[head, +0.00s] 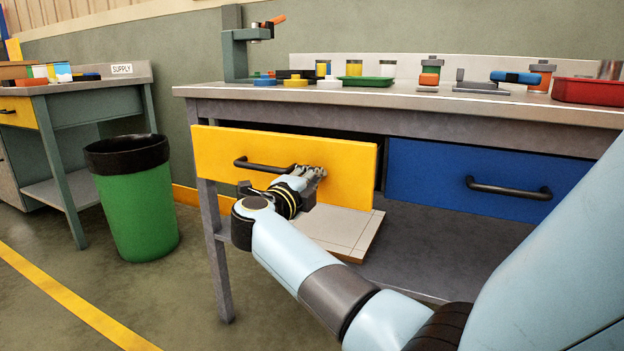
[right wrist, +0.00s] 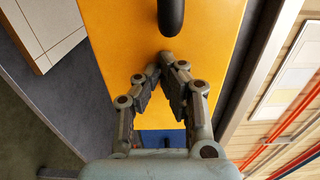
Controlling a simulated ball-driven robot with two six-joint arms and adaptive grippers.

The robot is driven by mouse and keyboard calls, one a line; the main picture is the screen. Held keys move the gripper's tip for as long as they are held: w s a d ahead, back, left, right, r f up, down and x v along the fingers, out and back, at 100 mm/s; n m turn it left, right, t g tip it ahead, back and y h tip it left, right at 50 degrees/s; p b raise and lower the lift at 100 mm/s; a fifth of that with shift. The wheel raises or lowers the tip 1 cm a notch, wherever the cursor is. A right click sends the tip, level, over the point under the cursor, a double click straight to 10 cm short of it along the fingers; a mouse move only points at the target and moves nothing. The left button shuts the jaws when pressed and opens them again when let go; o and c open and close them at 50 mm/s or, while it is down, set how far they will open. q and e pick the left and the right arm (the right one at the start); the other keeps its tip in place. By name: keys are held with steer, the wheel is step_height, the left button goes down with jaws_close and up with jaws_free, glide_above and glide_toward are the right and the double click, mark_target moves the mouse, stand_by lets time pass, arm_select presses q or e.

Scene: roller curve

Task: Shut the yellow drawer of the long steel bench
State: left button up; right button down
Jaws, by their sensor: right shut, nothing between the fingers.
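The yellow drawer (head: 340,165) is at the left of the long steel bench (head: 400,101) in the head view. It stands out from the bench, with a dark gap behind its top edge. Its black bar handle (head: 262,166) is at the middle of its front. My right gripper (head: 312,172) is shut and empty at the drawer front, just right of the handle. In the right wrist view its fingertips (right wrist: 168,60) meet in front of the yellow face (right wrist: 125,50), near the handle's end (right wrist: 171,15). I cannot tell whether they touch it. My left gripper is not in view.
A blue drawer (head: 430,170) sits right of the yellow one. A pale board (head: 345,228) lies below the yellow drawer. A green bin (head: 135,205) stands at the left, by a supply bench (head: 100,82). Parts and a red tray (head: 590,90) are on the benchtop.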

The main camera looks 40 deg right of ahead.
steer(key=x, duration=0.8)
steer(key=shift+w+d, duration=0.1)
steer(key=shift+d, duration=0.1)
steer(key=shift+w+d+r, duration=0.1)
steer(key=shift+d+r, duration=0.1)
steer(key=shift+a, duration=0.1)
steer(key=p+v, duration=0.1)
steer(key=v, duration=0.2)
steer(key=shift+a, duration=0.3)
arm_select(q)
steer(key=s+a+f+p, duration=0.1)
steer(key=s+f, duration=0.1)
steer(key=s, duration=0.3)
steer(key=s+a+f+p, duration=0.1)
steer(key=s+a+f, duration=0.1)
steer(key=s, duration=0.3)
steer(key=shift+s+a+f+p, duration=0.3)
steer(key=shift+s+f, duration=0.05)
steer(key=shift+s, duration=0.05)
arm_select(e)
steer(key=v, duration=1)
steer(key=shift+s+a+f, duration=0.15)
steer(key=shift+s+a, duration=0.1)
steer(key=shift+s, duration=0.05)
